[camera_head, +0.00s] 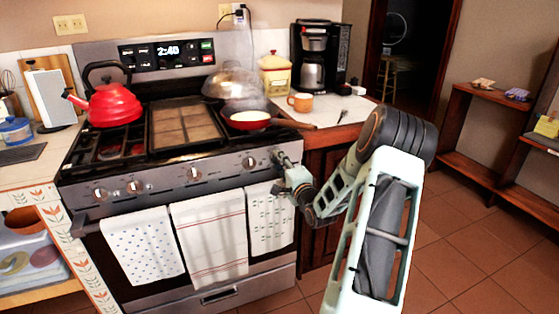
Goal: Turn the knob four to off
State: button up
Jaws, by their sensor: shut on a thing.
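The stove's front panel (220,171) carries a row of knobs. Going left to right, the visible ones are the far left knob (100,194), a second knob (134,187), a middle knob (194,174) and a knob right of the middle (249,162). My gripper (281,162) is at the right end of the panel, shut on the rightmost knob there. My fingers mostly hide that knob, so I cannot tell its angle. I cannot tell from labels which knob is number four.
A red kettle (113,104) and a red pan (246,121) stand on the stove top. Towels, including a striped one (211,238), hang below the knobs. An orange mug (301,102) and a coffee maker (316,60) stand on the right counter. The floor at right is clear.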

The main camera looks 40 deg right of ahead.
jog(key=shift+m, duration=0.3)
dwell(0.4)
jog(key=o, duration=1.1)
jog(key=shift+o, duration=0.2)
